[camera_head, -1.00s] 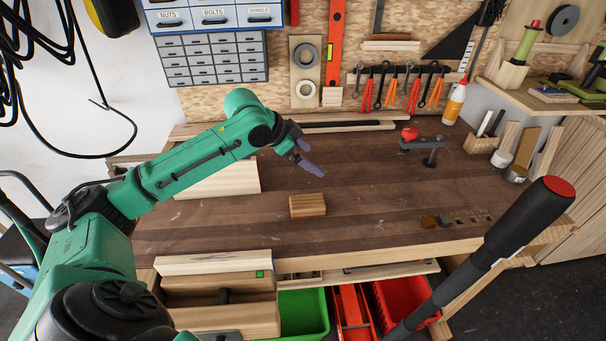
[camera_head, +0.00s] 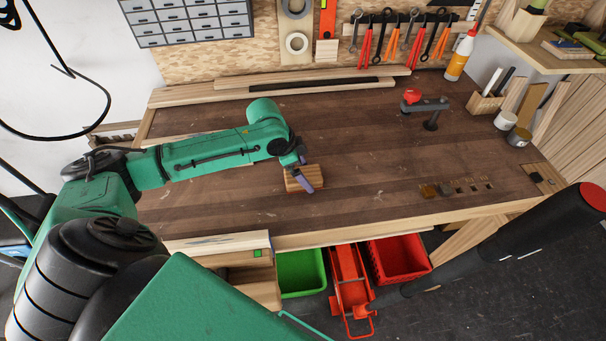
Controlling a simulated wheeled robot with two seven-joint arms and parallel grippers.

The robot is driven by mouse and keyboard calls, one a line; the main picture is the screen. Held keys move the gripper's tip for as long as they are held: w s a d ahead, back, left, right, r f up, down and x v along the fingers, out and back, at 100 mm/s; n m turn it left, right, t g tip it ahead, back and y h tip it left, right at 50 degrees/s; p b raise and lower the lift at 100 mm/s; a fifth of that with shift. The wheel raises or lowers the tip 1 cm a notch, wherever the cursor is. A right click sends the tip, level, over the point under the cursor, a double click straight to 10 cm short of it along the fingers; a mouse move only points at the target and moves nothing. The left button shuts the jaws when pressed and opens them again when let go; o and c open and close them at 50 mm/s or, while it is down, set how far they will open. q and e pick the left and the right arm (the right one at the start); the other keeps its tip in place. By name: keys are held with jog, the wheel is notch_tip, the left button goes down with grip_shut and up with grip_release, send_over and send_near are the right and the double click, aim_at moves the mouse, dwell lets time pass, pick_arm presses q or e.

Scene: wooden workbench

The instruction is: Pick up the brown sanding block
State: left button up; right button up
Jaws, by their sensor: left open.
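The brown sanding block (camera_head: 317,175) lies on the wooden workbench (camera_head: 370,160), left of the middle of its top. My left gripper (camera_head: 305,184) points down at the block, with its purple fingers over and in front of it. It is open. The fingers and wrist hide part of the block, and I cannot tell whether they touch it. My right gripper is not in view.
A clamp with a red knob (camera_head: 411,96) stands at the back right of the bench. Green (camera_head: 301,272) and red (camera_head: 398,259) bins sit below. The bench around the block is clear.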

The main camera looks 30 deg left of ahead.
pick_arm(q)
jog(key=shift+w+d+f, duration=0.1)
jog(key=shift+d+f, duration=0.2)
jog(key=shift+f, duration=0.15)
jog(key=shift+f+p, duration=0.3)
jog(key=shift+a, duration=0.1)
jog(key=c, duration=1.3)
